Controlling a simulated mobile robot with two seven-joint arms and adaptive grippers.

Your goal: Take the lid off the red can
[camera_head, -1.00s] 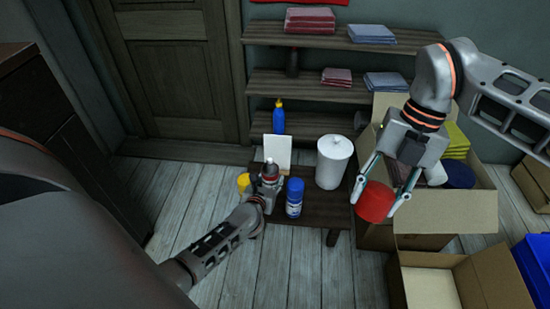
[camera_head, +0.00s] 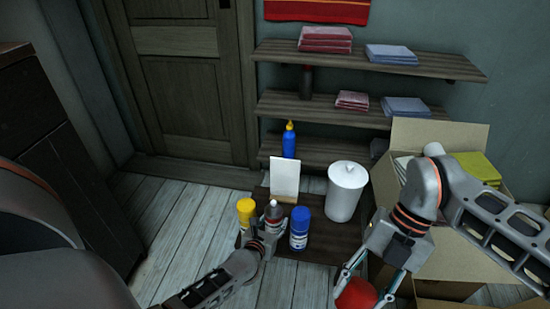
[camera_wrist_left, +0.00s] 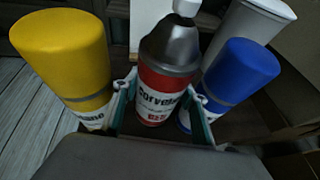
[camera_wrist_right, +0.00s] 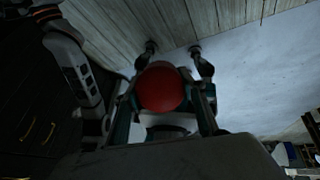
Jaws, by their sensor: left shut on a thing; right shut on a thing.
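The red can (camera_head: 273,211), with a red label, a bare grey shoulder and a pale nozzle on top, stands upright on the small dark table. In the left wrist view the can (camera_wrist_left: 160,88) sits between my left fingers. My left gripper (camera_head: 268,227) is shut around its body. The red lid (camera_head: 356,296) is off the can, held in my right gripper (camera_head: 366,288) in the air at the lower right. In the right wrist view the lid (camera_wrist_right: 162,88) is a round red shape between the fingers.
A yellow can (camera_head: 245,211) and a blue can (camera_head: 299,229) flank the red can closely. A white lidded canister (camera_head: 345,190), a white card (camera_head: 285,178) and a blue bottle (camera_head: 289,141) stand behind. An open cardboard box (camera_head: 440,133) is at the right, partly behind my right arm.

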